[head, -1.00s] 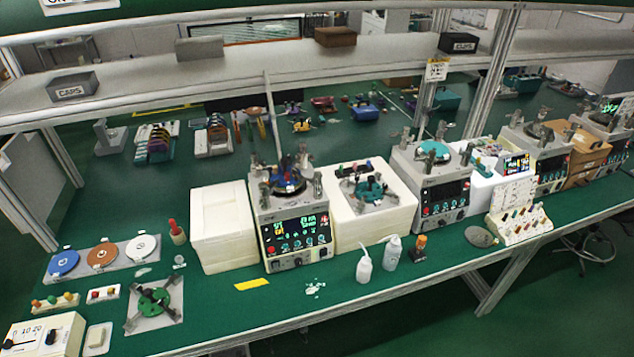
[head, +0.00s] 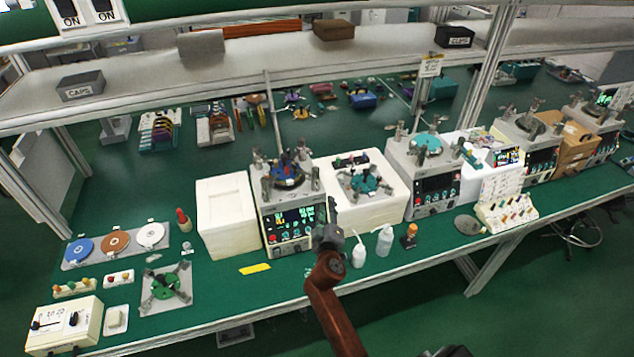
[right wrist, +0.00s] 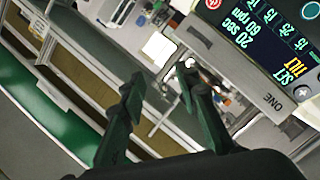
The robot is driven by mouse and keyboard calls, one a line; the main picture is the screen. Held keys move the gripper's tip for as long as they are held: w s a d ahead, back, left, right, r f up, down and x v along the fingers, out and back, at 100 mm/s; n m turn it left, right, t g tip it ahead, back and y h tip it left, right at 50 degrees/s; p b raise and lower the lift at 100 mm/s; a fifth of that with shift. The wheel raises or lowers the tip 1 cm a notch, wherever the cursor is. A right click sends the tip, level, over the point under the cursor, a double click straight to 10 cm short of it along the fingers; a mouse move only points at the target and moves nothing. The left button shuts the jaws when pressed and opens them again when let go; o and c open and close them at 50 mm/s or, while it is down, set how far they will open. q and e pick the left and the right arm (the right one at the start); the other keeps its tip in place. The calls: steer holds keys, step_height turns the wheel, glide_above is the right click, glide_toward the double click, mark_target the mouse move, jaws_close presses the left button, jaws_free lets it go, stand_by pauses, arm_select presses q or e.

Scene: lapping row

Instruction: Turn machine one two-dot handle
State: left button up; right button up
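Machine one (head: 268,228) is a white box with a lit panel and a blue-topped round plate (head: 287,175) ringed by upright metal fittings. In the right wrist view its panel (right wrist: 262,45) reads "20 sec" and "60 rpm", with the label ONE on the casing. I cannot make out dots on any handle, so the two-dot handle cannot be told apart. My right gripper (head: 330,236) is in front of the machine's right lower side. In the right wrist view my right gripper (right wrist: 160,86) has its two dark green fingers apart, with nothing clearly between them. My left gripper is not in view.
A white block (head: 226,218) stands left of the machine and a white box (head: 378,208) stands to its right. Two white bottles (head: 384,240) and an orange-capped bottle (head: 408,237) stand close to my right gripper. A yellow strip (head: 255,269) lies on the green bench.

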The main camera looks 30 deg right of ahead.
mark_target(317, 181)
steer(key=shift+n+t, duration=0.6)
steer(key=w+r, duration=0.1)
steer(key=w, duration=0.1)
steer(key=w+r, duration=0.1)
steer(key=w, duration=0.2)
steer(key=w+d+r, duration=0.1)
steer(key=w, duration=0.2)
steer(key=shift+w+p, duration=0.1)
steer(key=shift+p, duration=0.2)
steer(key=shift+x, duration=0.8)
steer(key=shift+f, duration=0.1)
jaws_close()
